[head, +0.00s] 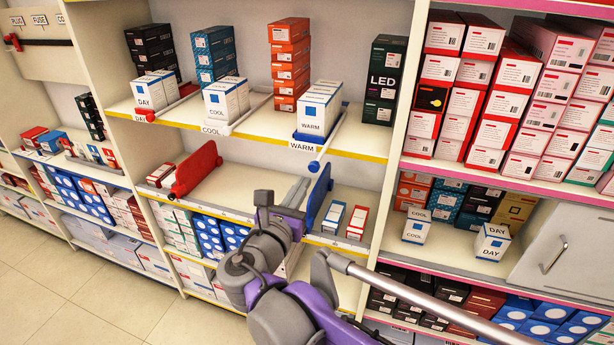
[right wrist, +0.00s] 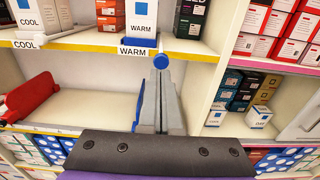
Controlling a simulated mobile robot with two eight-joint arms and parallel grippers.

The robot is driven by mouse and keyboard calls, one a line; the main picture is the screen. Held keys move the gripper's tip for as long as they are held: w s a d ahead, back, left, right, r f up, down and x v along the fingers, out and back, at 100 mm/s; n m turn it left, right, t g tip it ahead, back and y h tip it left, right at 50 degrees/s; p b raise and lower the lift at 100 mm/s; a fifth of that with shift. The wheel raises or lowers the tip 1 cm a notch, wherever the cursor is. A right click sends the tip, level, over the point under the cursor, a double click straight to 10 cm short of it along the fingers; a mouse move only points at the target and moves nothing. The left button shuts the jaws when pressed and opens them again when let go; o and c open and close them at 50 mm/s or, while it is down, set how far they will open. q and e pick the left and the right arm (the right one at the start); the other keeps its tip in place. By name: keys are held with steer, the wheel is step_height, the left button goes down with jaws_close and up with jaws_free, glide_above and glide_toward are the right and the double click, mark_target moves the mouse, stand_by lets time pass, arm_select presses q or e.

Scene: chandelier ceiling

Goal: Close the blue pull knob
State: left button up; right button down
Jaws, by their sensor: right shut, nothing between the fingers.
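The blue pull knob (head: 314,166) is at the front end of a rod that sticks out past the shelf edge beside the WARM label (head: 303,146). In the right wrist view the round blue knob (right wrist: 160,62) shows just beyond my fingers. My right gripper (head: 302,184) is shut and empty, a little below the knob in the head view. In the right wrist view its grey fingers (right wrist: 166,84) point at the knob. I cannot tell whether they touch it. My left gripper is not in view.
A blue panel (head: 319,193) stands close beside my right fingers. A red panel (head: 196,170) stands to the left on the lower shelf. White boxes (head: 318,110) stand behind the WARM label. A cabinet door with a handle (head: 553,254) is at right.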

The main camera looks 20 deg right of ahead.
mark_target(320, 155)
steer(key=shift+x, duration=1.85)
steer(key=p+x, duration=0.1)
steer(key=x, duration=0.7)
steer(key=shift+w+d, duration=0.2)
steer(key=shift+w, duration=0.15)
steer(key=shift+r, duration=0.1)
steer(key=shift+r, duration=0.1)
